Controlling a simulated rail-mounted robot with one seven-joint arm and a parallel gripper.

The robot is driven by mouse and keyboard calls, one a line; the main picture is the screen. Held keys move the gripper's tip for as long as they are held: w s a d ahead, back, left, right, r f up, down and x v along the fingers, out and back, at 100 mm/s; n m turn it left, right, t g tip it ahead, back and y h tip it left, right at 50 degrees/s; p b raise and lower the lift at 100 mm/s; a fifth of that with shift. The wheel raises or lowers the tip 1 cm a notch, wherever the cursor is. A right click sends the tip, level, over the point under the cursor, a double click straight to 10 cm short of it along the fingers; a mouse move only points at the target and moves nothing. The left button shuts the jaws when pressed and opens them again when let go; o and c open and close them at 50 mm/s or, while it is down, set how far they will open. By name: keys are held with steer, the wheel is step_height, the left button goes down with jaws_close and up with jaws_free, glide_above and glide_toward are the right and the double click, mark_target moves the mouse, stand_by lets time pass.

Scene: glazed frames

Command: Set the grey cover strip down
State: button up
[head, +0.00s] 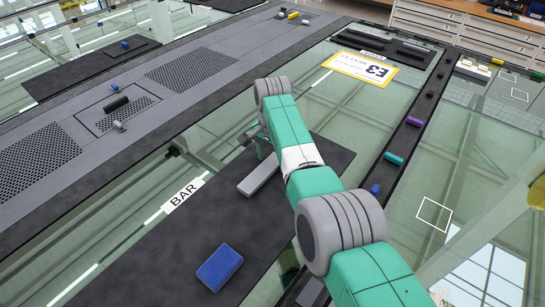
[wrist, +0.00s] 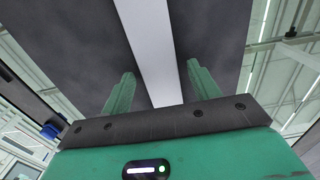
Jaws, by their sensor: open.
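The grey cover strip (head: 257,177) lies on a dark mat (head: 185,245) beside the white BAR label. Its far end is partly hidden by my arm. My gripper (head: 262,150) is over the far end of the strip, partly hidden behind my arm in the head view. In the wrist view, the strip (wrist: 152,45) runs lengthwise between my two green fingers (wrist: 161,82). The fingers stand apart, with dark gaps on both sides of the strip. They are open and do not grip it.
A blue block (head: 219,268) lies on the same mat, nearer. A dark rail (head: 410,130) with coloured pieces runs to the right of my arm. A perforated grey panel (head: 190,66) is at the left. A yellow-edged price card (head: 360,67) lies farther back.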

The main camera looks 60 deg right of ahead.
mark_target(272, 161)
step_height(272, 161, up, 12)
steer(key=p, duration=0.2)
steer(key=shift+p, duration=0.3)
steer(key=shift+r, duration=0.1)
